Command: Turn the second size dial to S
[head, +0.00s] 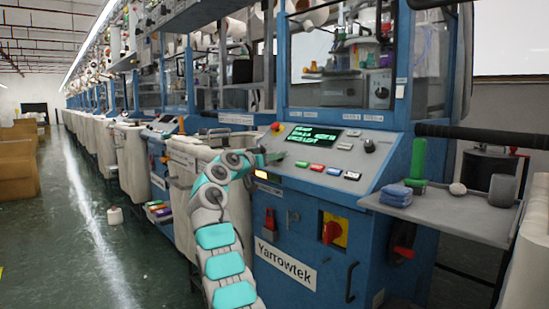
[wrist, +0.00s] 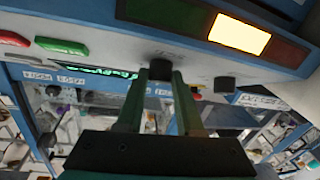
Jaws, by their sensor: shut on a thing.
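My gripper (wrist: 161,80) is shut on a dark dial (wrist: 160,69) on the machine's grey control panel, with one finger on each side of it. A pale label beside this dial is too blurred to read, so its setting cannot be told. A second dark knob (wrist: 224,84) is on the same panel, to the right in the wrist view and apart from the fingers. In the head view my gripper (head: 274,157) is at the left end of the sloped panel, and the dial there is hidden behind it.
A green-lit display (head: 314,137) and several coloured buttons (head: 317,168) lie right of my gripper. A lit yellow lamp (wrist: 240,34) is on the panel's front edge. A side shelf (head: 455,213) holds folded blue cloth (head: 396,195) and a green spool (head: 417,160). The left aisle is mostly open.

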